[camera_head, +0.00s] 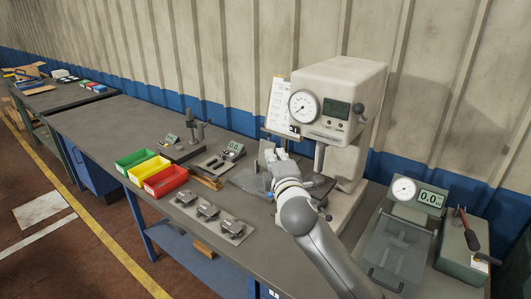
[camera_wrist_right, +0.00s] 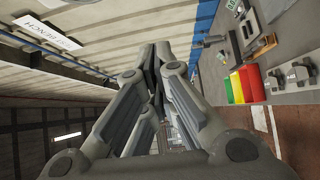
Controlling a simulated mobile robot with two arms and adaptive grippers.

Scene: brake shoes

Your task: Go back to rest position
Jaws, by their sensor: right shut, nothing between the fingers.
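My right gripper (camera_head: 274,157) is in front of the white press machine (camera_head: 341,90), over the dark plate at its foot. In the right wrist view its fingers (camera_wrist_right: 156,60) are drawn together with nothing between them. My right arm reaches in from the lower right of the head view. Several grey brake shoe parts (camera_head: 208,210) sit in a row on a light plate near the bench's front edge, left of the gripper and apart from it. My left gripper is not in view.
Green (camera_head: 136,158), yellow (camera_head: 149,169) and red (camera_head: 166,180) bins stand on the workbench (camera_head: 95,120) left of the gripper. A gauge device (camera_head: 408,195) and a box with a red-handled lever (camera_head: 466,240) stand at the right. The wall is close behind the press.

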